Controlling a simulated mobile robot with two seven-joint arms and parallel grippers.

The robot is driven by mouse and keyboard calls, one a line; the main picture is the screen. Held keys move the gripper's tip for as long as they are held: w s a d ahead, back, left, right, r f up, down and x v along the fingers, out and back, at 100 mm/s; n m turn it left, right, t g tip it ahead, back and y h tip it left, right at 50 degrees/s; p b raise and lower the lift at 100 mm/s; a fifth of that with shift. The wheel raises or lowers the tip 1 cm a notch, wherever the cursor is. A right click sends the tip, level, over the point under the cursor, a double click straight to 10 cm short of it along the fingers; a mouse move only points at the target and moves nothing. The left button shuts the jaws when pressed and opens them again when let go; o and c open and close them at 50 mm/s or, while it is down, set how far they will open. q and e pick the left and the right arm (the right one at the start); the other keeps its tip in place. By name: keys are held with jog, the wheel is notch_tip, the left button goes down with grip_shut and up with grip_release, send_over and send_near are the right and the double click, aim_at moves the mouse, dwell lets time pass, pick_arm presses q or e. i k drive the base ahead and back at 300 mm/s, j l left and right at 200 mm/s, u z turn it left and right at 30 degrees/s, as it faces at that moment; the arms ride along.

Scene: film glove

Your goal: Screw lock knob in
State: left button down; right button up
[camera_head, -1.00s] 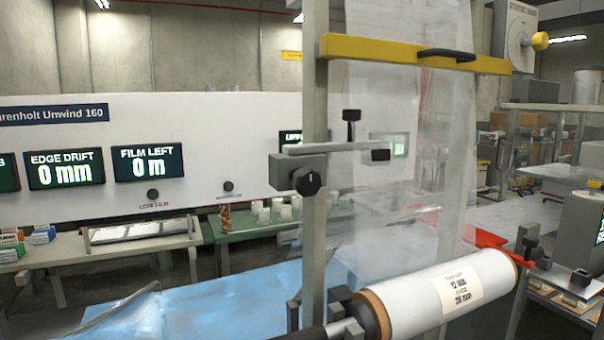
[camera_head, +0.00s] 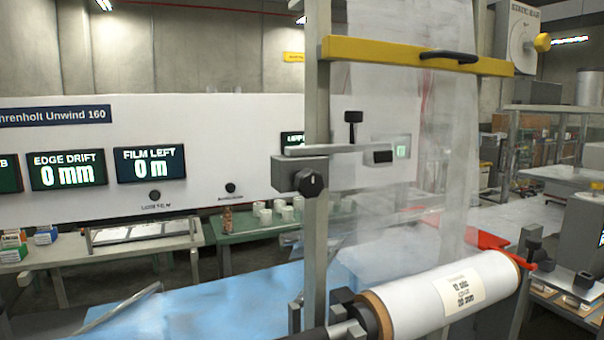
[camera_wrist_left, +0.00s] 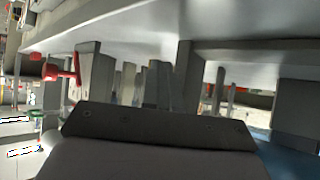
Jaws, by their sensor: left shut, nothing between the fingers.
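A black round knob (camera_head: 311,182) with a light mark sits on the front of a grey clamp block on the upright post. A second black knob (camera_head: 353,117) stands upright on the bar above it; I cannot tell which is the lock knob. A white film roll (camera_head: 440,296) with a printed label lies on a dark shaft at the lower right. My left gripper is not seen in the head view. My right gripper is in neither view.
A yellow bar (camera_head: 400,54) with a black handle crosses in front of the hanging clear film. A red part (camera_head: 486,239) lies behind the roll. A blue surface (camera_head: 220,300) spreads below. A white panel (camera_head: 235,150) with displays stands behind. In the left wrist view, grey uprights surround the gripper.

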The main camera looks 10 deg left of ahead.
aim_at(308, 183)
jog(key=k, duration=0.4)
jog(key=i+l+u, duration=0.15)
jog(key=l, duration=0.3)
jog(key=i+l+u, duration=0.1)
jog(key=l, duration=0.35)
jog(key=i+l+u, duration=0.15)
jog(key=l, duration=0.3)
jog(key=l+u, duration=0.15)
jog(key=l, duration=0.45)
jog(key=i+j, duration=0.35)
